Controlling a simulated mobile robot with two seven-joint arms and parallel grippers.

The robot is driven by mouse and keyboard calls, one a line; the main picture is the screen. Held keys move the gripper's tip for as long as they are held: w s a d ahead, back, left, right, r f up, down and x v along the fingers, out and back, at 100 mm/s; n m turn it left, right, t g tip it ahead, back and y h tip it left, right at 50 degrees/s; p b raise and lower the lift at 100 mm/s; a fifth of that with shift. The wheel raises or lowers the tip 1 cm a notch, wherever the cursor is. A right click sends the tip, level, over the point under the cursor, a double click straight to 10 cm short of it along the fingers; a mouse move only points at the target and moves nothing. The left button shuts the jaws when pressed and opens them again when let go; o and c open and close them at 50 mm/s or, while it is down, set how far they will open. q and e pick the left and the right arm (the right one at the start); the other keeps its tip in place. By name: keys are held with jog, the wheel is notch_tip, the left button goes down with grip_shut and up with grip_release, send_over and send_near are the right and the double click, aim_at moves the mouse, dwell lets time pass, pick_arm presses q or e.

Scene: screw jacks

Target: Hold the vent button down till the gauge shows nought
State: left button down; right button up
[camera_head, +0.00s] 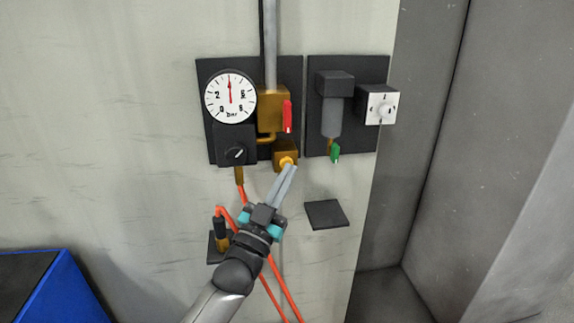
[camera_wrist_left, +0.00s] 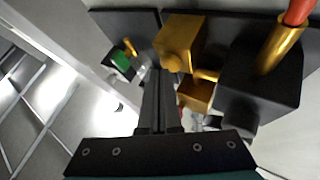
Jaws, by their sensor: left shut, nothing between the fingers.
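The round white gauge (camera_head: 231,97) hangs at the upper left of the dark wall panel. Its red needle points straight up, well away from the 0 at lower left. The vent button (camera_head: 287,161) is a yellow-orange knob on a small brass block (camera_head: 280,150) below the gauge; in the left wrist view the button (camera_wrist_left: 172,62) shows just beyond the fingers. My left gripper (camera_head: 290,167) is shut and empty, its fingertips at the button. Whether they touch or press it, I cannot tell. My right gripper is in neither view.
A red lever (camera_head: 288,116) sits above the button, and a black knob box (camera_head: 236,147) to its left. Orange hoses (camera_head: 277,275) hang below; a blue box (camera_head: 50,290) stands lower left.

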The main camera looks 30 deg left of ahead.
pick_arm(q)
jog(key=shift+w+a, duration=0.25)
jog(key=shift+w, duration=0.1)
dwell(2.1)
jog(key=shift+s+d+p, duration=0.45)
jog(key=shift+s+d, duration=0.1)
jog(key=shift+s, duration=0.2)
jog(key=s+d+p, duration=0.1)
jog(key=s, duration=0.1)
jog(key=s+d+p, duration=0.1)
jog(key=s+d, duration=0.1)
dwell(0.4)
dwell(0.3)
